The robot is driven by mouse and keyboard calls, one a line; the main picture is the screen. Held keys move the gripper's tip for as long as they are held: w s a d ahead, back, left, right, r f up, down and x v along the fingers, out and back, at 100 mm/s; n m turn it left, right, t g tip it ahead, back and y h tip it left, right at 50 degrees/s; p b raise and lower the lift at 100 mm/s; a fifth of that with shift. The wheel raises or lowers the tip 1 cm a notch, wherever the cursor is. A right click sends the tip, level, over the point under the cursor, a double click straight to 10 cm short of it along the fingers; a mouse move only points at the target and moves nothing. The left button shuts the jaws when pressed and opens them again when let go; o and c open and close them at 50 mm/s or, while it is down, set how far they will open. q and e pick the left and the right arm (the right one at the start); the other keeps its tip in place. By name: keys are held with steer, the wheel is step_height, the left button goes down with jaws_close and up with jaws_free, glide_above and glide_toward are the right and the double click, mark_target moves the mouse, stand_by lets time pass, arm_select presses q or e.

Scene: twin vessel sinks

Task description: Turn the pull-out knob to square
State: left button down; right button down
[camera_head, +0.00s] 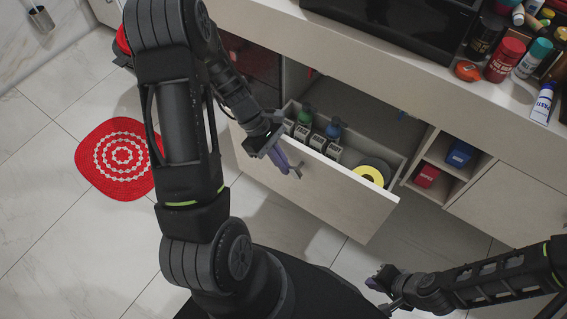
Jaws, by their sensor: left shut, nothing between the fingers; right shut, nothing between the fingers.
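The pull-out drawer (328,188) stands open from the cabinet, with its pale front facing me. A small grey knob (298,172) shows on the drawer front, partly hidden by my fingers; I cannot tell its exact angle. My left gripper (286,168), with purple fingers, is shut and empty right at the knob; I cannot tell whether it touches. My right gripper (374,281) is shut and empty over the floor at the lower right, well apart from the drawer.
The drawer holds several bottles (318,140) and a yellow and black roll (370,174). Right of it are open shelves with a red box (427,175) and a blue box (460,153). Jars and tubes crowd the counter (420,75). A red mat (110,185) lies on the floor.

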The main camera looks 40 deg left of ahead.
arm_select(q)
steer(key=shift+a+r, duration=0.1)
steer(key=shift+a, duration=0.05)
arm_select(e)
steer(key=shift+r, duration=0.15)
arm_select(q)
steer(key=shift+r+p, duration=0.7)
steer(key=shift+p, duration=0.1)
arm_select(e)
steer(key=shift+r, duration=0.65)
